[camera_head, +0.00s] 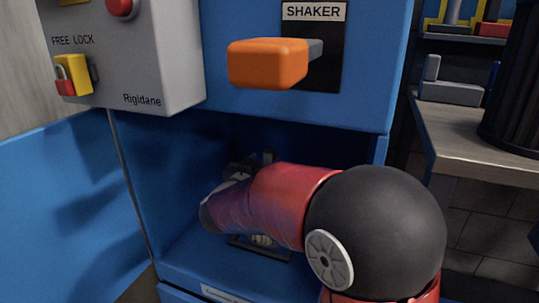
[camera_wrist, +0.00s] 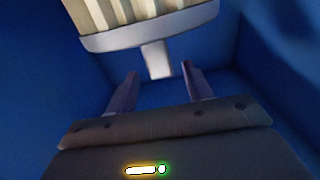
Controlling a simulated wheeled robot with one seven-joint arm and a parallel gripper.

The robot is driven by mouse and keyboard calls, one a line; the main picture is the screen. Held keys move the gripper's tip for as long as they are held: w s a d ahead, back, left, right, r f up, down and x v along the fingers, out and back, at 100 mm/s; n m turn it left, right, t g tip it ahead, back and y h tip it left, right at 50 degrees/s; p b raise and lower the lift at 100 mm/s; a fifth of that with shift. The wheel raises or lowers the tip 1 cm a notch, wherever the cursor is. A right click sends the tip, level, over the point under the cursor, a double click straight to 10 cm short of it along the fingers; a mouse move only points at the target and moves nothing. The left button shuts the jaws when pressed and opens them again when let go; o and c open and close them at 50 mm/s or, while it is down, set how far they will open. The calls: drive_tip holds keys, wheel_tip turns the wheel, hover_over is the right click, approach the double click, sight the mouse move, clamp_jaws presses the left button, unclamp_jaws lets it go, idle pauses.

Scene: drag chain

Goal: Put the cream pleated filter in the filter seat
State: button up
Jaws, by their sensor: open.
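The cream pleated filter (camera_wrist: 135,12) shows at the top of the wrist view, cut off by the edge. It has a pale grey rim (camera_wrist: 150,36) and a short grey tab (camera_wrist: 157,60) sticking out towards my gripper. My gripper (camera_wrist: 159,70) is open, with one finger on each side of the tab; I see a gap on both sides. In the head view my arm reaches into the blue recess and hides most of its inside. A dark frame (camera_head: 240,243) with a small cream ribbed part in it shows below my arm; I cannot tell whether it is the filter seat.
The blue recess walls (camera_head: 165,180) stand close around my gripper. Above the opening is an orange lever (camera_head: 268,63) under a SHAKER label (camera_head: 314,11). A grey control box (camera_head: 130,55) is at upper left. A workbench (camera_head: 480,150) stands on the right.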

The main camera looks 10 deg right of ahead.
drive_tip(key=s+a+r+n+y, duration=0.3)
drive_tip(key=s+a+n+y, duration=0.3)
drive_tip(key=s+y, duration=0.5)
drive_tip(key=s+d+f+g, duration=0.3)
drive_tip(key=s, duration=0.4)
drive_tip(key=s+d+f+g, duration=0.3)
drive_tip(key=s+f, duration=0.1)
drive_tip(key=s, duration=0.3)
drive_tip(key=s+d+f+g+h, duration=0.1)
drive_tip(key=s+d+f+g, duration=0.2)
drive_tip(key=s, duration=0.4)
drive_tip(key=shift+f+n, duration=0.4)
drive_tip(key=shift+f, duration=0.1)
